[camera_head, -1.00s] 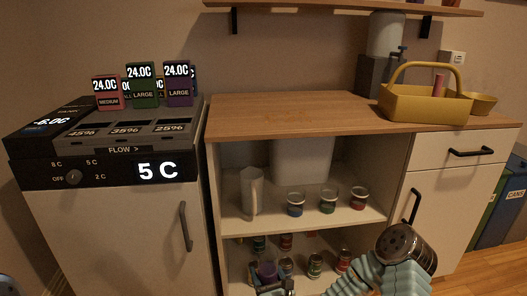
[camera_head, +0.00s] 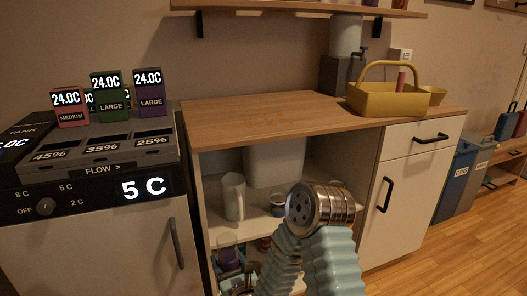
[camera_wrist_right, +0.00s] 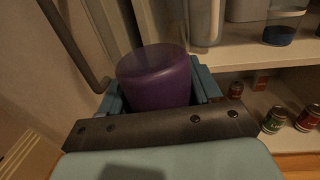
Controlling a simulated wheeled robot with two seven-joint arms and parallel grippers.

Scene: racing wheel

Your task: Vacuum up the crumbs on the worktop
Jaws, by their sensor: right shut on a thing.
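The wooden worktop (camera_head: 270,112) lies above the open shelves in the head view. I cannot make out crumbs on it. My right gripper (camera_head: 232,268) is low in front of the shelves, below the worktop. It is shut on a purple cylinder (camera_head: 228,255). In the right wrist view my right gripper (camera_wrist_right: 160,95) holds this purple cylinder (camera_wrist_right: 155,75) between its teal fingers. Its lower part is hidden, and I cannot tell whether it is a vacuum. My left gripper is not in view.
A yellow basket (camera_head: 385,100) and a yellow bowl (camera_head: 434,94) stand at the worktop's right. The dispenser (camera_head: 345,70) is behind. A jug (camera_head: 233,196) and cans (camera_wrist_right: 307,118) fill the shelves. The worktop's left and middle look clear.

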